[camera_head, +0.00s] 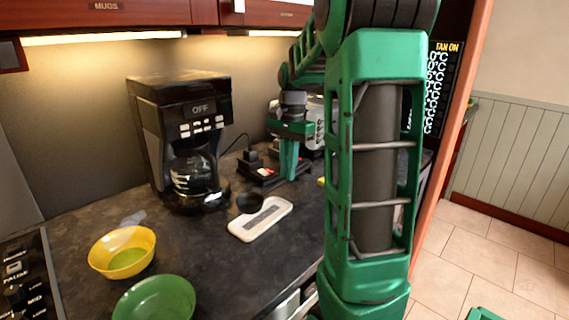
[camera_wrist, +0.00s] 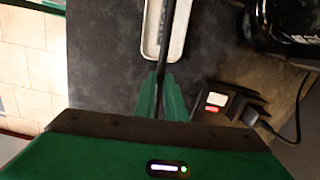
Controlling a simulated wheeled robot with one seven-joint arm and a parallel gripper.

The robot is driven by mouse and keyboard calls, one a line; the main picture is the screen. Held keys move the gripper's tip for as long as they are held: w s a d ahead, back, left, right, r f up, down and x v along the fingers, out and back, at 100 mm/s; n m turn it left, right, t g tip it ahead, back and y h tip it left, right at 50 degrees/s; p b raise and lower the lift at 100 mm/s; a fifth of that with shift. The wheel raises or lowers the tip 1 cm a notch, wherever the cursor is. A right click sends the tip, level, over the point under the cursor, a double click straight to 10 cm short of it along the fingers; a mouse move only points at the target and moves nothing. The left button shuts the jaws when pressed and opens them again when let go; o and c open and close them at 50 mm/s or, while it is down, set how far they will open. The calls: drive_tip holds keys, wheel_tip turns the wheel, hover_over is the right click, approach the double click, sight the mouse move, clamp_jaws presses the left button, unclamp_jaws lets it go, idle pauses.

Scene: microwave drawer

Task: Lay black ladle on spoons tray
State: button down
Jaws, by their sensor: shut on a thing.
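The black ladle shows its round bowl (camera_head: 249,203) in the head view, over or just beside the far-left end of the white spoons tray (camera_head: 275,217). I cannot tell whether the bowl touches the tray. My gripper (camera_head: 289,177) is behind and right of the tray, pointing down, shut on the ladle's handle. In the wrist view, the dark handle (camera_wrist: 175,40) runs between the fingertips (camera_wrist: 164,78) and up across the long, narrow tray (camera_wrist: 150,40). The bowl is out of that view. The tray lies flat on the dark counter with a label inside.
A coffee maker (camera_head: 185,135) stands left of my gripper. A black block with a red switch and cord (camera_wrist: 225,103) sits near my fingers. A yellow bowl (camera_head: 122,252) and a green bowl (camera_head: 155,300) stand at the front left.

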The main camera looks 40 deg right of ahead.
drive_tip(key=shift+f, duration=1.6)
drive_tip(key=c, duration=1.7)
unclamp_jaws()
drive_tip(key=o, duration=0.6)
